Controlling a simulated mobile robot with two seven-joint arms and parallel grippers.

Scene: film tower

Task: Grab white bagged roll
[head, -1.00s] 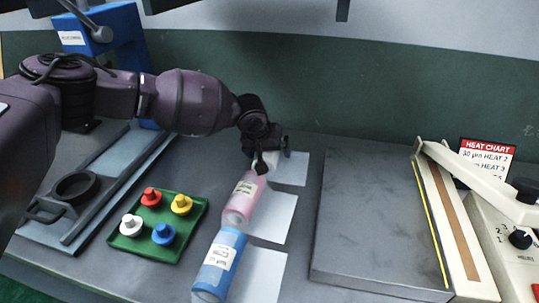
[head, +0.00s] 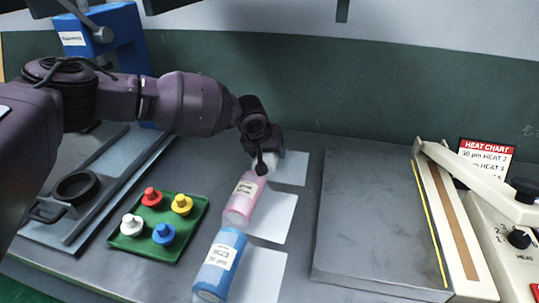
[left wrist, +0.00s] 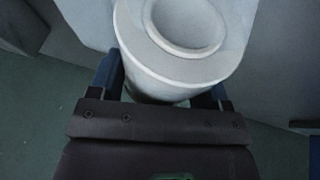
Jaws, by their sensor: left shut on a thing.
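The white bagged roll (left wrist: 185,35) fills the top of the left wrist view, with its round end and hollow core toward the camera. My left gripper (left wrist: 165,85) has one finger on each side of it and is shut on it. In the head view my left gripper (head: 262,160) is at the far end of the row of rolls, and it hides most of the white roll. The pink roll (head: 241,207) lies just in front of it, and the blue roll (head: 217,275) lies nearer. My right gripper is not in view.
White sheets (head: 275,220) lie beneath the rolls. A green tray (head: 120,248) with several coloured knobbed pieces is to the left. A grey slab (head: 365,220) and a heat sealer (head: 460,235) are to the right. A green wall (head: 370,90) stands behind.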

